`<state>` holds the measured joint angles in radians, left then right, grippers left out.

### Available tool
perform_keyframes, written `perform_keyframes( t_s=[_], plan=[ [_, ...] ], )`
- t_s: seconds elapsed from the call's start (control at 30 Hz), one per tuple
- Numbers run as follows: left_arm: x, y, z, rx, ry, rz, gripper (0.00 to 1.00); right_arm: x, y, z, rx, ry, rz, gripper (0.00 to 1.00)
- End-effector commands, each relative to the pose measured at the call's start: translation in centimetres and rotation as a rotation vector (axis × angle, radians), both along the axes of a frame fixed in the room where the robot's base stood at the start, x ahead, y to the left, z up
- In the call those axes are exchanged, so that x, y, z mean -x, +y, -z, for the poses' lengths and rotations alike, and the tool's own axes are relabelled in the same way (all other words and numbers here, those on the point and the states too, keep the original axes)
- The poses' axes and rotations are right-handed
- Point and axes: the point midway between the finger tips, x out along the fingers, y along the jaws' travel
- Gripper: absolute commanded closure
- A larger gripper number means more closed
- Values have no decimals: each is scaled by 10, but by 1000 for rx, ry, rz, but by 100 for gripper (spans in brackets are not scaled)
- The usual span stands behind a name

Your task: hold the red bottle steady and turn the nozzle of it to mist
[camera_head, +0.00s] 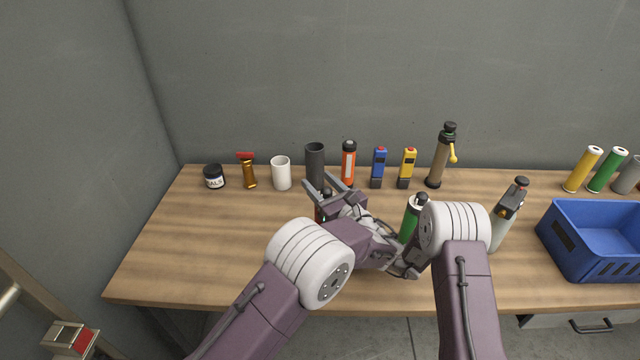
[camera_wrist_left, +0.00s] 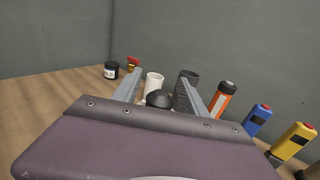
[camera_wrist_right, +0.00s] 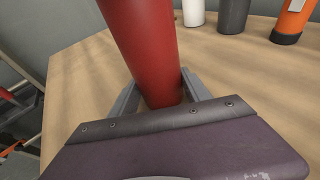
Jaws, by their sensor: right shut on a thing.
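The red bottle (camera_wrist_right: 145,40) fills the top middle of the right wrist view, and its red body is between the jaws of my right gripper (camera_wrist_right: 160,94), which is shut on it. In the head view the bottle (camera_head: 319,214) is mostly hidden behind my left gripper (camera_head: 325,184). Its dark round nozzle (camera_wrist_left: 158,98) shows in the left wrist view, between the spread fingers of my left gripper (camera_wrist_left: 158,88), with gaps at both sides. My left gripper is open above the bottle. The nozzle's setting marks cannot be made out.
Behind stand a black jar (camera_head: 214,177), a white cup (camera_head: 281,173), a dark cup (camera_head: 315,163) and an orange bottle (camera_head: 348,163).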

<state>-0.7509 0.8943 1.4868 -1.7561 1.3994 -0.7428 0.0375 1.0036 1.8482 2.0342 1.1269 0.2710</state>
Motion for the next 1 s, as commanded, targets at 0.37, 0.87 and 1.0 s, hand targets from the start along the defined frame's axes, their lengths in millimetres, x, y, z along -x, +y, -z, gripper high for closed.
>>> perform_keyframes(
  t_s=[0.37, 0.87, 1.0],
  plan=[
    [11, -8, 1, 0, 4, 4, 50, 0, 0, 1, 0, 1, 0, 67],
    [64, -40, 1, 0, 0, 0, 50, 0, 0, 0, 0, 1, 0, 67],
    [64, -40, 1, 0, 0, 0, 50, 0, 0, 0, 0, 0, 0, 67]
  ],
)
